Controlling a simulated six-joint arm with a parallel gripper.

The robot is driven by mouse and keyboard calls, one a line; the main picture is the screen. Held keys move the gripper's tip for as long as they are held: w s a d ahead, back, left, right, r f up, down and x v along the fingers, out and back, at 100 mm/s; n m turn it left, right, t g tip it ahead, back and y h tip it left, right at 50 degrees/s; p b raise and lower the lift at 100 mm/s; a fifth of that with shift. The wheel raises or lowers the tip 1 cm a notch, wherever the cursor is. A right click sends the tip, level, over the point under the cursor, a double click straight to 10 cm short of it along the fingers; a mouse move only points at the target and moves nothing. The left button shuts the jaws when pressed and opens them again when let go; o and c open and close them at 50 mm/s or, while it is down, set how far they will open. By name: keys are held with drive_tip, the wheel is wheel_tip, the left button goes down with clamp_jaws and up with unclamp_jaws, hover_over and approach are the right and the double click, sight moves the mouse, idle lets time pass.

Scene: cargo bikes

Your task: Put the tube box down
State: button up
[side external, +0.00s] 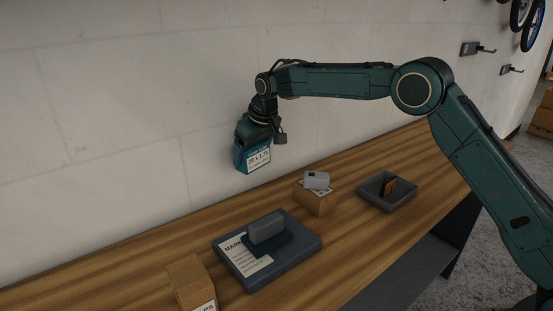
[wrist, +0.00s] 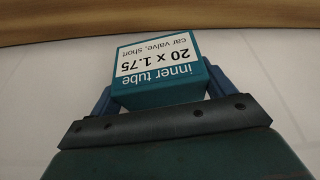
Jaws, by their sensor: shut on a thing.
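The tube box (side external: 256,158) is teal with a white label reading "20 x 1.75". In the wrist view the tube box (wrist: 160,70) shows its label upside down, with the words "inner tube" and "car valve, short". My gripper (side external: 253,140) is shut on the tube box and holds it in the air, above the bench and in front of the wall. In the wrist view the fingers of my gripper (wrist: 160,98) lie on either side of the box. The box hangs slightly tilted in the side view.
The wooden bench (side external: 130,258) carries a dark slab (side external: 297,252) with a grey block (side external: 266,227) and a printed sheet. A cardboard box (side external: 189,282) stands at the front left. A brown box (side external: 317,202) has a small grey item on top. A grey tray (side external: 373,198) holds an orange-brown item.

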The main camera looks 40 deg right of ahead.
drive_tip(key=s+a+f+n, duration=0.1)
drive_tip(key=s+a, duration=0.3)
drive_tip(key=a, duration=0.8)
drive_tip(key=s+a+y, duration=0.1)
drive_tip(key=s+a, duration=0.2)
drive_tip(key=a, duration=1)
drive_tip(key=s+a+f+n, duration=0.1)
drive_tip(key=s+a, duration=0.3)
drive_tip(key=a, duration=0.8)
drive_tip(key=shift+w+d+f, duration=0.1)
drive_tip(key=shift+f, duration=3.8)
drive_tip(key=shift+f, duration=0.15)
drive_tip(key=o, duration=1)
drive_tip(key=v, duration=1.2)
drive_tip(key=shift+d, duration=0.2)
